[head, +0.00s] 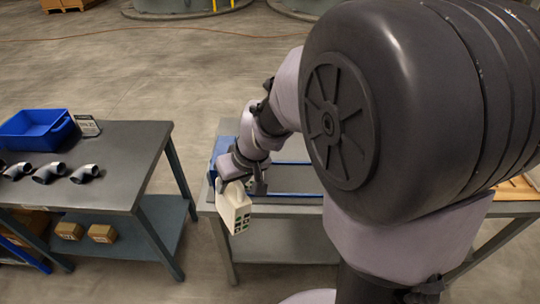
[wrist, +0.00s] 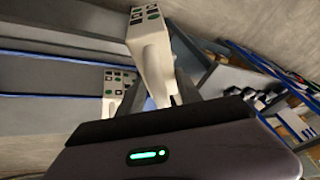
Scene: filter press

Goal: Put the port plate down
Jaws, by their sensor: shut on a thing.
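The port plate (head: 233,203) is a cream-white piece with dark and green square marks at its lower end in the head view. My gripper (head: 236,186) is shut on it and holds it at the front left of the right-hand bench. Whether it touches the bench there I cannot tell. In the wrist view, white parts with similar marks show at the gripper (wrist: 158,100), one upper part (wrist: 150,55) and one lower left part (wrist: 115,84). Whether both belong to the plate is unclear. My fingers partly hide it.
A blue-edged tray (head: 292,163) lies on the right-hand bench (head: 300,216), partly behind my arm. A gap separates it from the left bench (head: 120,150), which bears a blue bin (head: 38,130), a small sign (head: 87,126) and several grey pipe elbows (head: 48,173).

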